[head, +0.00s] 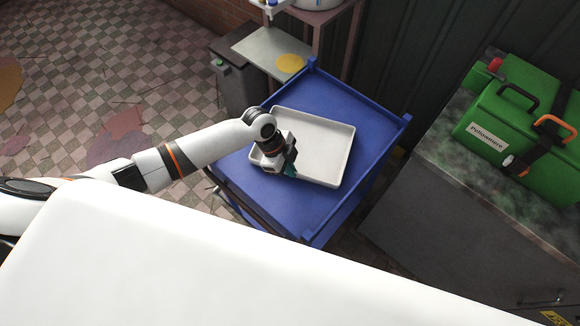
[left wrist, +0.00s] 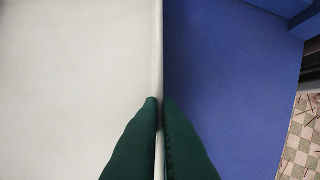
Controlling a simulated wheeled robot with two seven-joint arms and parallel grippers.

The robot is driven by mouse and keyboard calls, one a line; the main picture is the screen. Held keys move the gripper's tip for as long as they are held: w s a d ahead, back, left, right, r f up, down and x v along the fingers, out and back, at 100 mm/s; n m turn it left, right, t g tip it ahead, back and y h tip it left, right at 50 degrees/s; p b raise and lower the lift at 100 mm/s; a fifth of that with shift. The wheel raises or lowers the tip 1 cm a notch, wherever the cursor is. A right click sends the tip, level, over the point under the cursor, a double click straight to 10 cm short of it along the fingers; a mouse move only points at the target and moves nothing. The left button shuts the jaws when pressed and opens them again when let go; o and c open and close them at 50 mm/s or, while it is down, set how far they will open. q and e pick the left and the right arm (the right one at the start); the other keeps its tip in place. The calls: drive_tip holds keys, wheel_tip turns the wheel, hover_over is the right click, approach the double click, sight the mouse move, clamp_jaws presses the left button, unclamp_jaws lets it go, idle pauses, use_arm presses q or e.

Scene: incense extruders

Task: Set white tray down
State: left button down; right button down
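The white tray (head: 325,147) is on the top of the blue cart (head: 290,203) in the head view, upright and level. I cannot tell whether its underside fully touches the cart. My left gripper (head: 289,171) is at the tray's near-left side. In the left wrist view its green fingers (left wrist: 161,103) are close together on both sides of the tray's thin rim (left wrist: 159,50), shut on it. The tray's inside, left of the rim, looks empty. The blue cart top (left wrist: 225,90) lies right of the rim. My right gripper is not in view.
The blue cart has a raised edge and corner posts (head: 312,63). A dark counter with a green case (head: 518,118) stands to the right. A small metal table with a yellow disc (head: 290,63) stands behind, beside a grey bin (head: 236,82). Tiled floor is open at left.

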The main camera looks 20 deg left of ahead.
use_arm(q)
drive_tip(key=c, duration=1.6)
unclamp_jaws()
drive_tip(key=shift+c, duration=0.2)
drive_tip(key=shift+r, duration=0.15)
drive_tip(key=v, duration=1.2)
drive_tip(key=shift+b, duration=0.3)
